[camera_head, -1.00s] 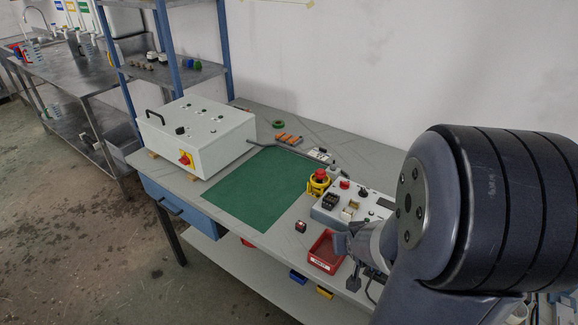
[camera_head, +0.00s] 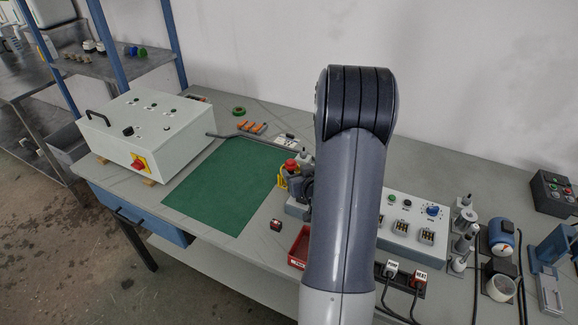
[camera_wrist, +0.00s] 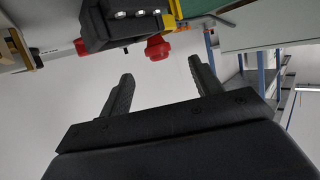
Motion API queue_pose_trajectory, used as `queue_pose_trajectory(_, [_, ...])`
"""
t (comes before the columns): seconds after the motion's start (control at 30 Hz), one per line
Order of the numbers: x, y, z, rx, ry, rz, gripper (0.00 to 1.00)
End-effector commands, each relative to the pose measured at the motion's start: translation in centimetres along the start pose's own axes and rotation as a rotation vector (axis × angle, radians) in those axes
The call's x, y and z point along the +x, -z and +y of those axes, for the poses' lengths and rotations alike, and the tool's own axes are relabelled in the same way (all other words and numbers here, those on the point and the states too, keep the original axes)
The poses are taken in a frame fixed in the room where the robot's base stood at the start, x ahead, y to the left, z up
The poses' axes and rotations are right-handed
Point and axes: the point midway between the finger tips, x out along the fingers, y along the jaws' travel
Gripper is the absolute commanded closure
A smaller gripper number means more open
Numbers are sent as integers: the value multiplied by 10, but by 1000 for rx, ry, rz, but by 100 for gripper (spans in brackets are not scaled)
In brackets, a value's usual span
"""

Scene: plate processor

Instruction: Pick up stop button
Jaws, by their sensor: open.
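The stop button, a red mushroom knob (camera_head: 290,167) on a yellow housing (camera_head: 281,181), stands at the right edge of the green mat in the head view, just left of my arm. In the wrist view a red knob (camera_wrist: 158,48) lies just beyond my gripper (camera_wrist: 160,72), with a bit of yellow (camera_wrist: 178,10) beside it. My gripper's two fingers are spread, with nothing between them. The knob is ahead of the fingertips, apart from them. In the head view my arm hides most of the gripper and the bench behind it.
A white control box (camera_head: 160,128) with its own red-and-yellow switch (camera_head: 139,164) stands at left. A red bin (camera_head: 298,250) and a small dark switch (camera_head: 276,224) lie in front. Right of my arm are a light panel (camera_head: 405,222) and several devices. The green mat (camera_head: 225,190) is clear.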

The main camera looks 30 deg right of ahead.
Motion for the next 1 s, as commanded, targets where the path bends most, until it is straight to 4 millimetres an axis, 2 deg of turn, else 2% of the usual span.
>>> queue_pose_trajectory(0.27, [18, 2, 0, 1, 1, -1, 39])
queue_pose_trajectory(0.6, [57, 2, 1, 1, 1, -1, 39])
queue_pose_trajectory(0.9, [62, 1, 1, 1, 0, 0, 39])
queue_pose_trajectory(1.0, [62, 2, 1, 1, 0, 0, 45])
